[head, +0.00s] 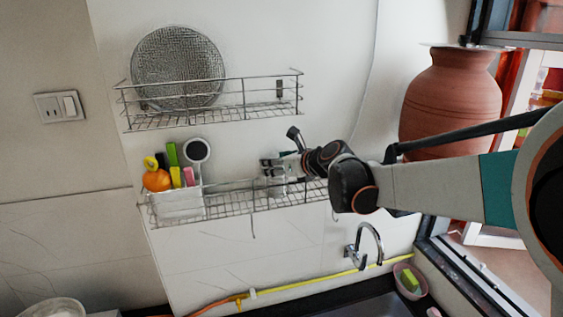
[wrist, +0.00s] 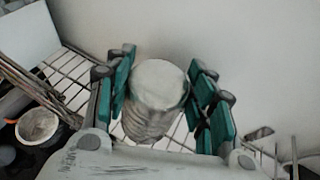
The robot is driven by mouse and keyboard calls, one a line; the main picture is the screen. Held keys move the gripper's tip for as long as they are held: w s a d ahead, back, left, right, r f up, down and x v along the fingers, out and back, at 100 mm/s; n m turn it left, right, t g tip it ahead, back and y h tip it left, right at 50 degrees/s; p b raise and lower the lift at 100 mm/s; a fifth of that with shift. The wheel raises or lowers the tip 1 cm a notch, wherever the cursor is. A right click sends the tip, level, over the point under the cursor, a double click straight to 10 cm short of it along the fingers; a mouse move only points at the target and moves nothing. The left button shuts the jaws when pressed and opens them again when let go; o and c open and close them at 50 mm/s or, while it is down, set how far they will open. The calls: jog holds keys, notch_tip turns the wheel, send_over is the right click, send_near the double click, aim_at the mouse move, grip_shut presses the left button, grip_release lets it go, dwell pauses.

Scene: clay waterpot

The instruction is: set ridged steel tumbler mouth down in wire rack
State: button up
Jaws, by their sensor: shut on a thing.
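The ridged steel tumbler (wrist: 158,92) is between the green-padded fingers of my gripper (wrist: 166,88) in the wrist view, and the gripper is shut on it. Its flat, closed end faces the wrist camera and its ridged side runs down toward the wires, so it looks mouth down. Whether its rim touches the wires is hidden. In the head view my gripper (head: 276,164) is at the right part of the lower wire rack (head: 228,208), close to the wall. The tumbler is too small and covered there to make out clearly. Rack wires (wrist: 66,76) show beside it in the wrist view.
A white caddy (head: 178,204) with bottles, an orange item and a round brush fills the rack's left end. An upper wire rack (head: 255,105) holds a round mesh sieve (head: 178,68). A clay pot (head: 450,105) stands right, behind my arm. A tap (head: 368,245) is below.

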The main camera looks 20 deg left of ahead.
jog(key=shift+s, duration=0.1)
jog(key=shift+f, duration=0.1)
jog(key=o, duration=1.2)
jog(key=shift+c, duration=0.2)
jog(key=v, duration=1.2)
jog(key=shift+w, duration=0.2)
jog(key=shift+s+d, duration=0.1)
jog(key=shift+d, duration=0.1)
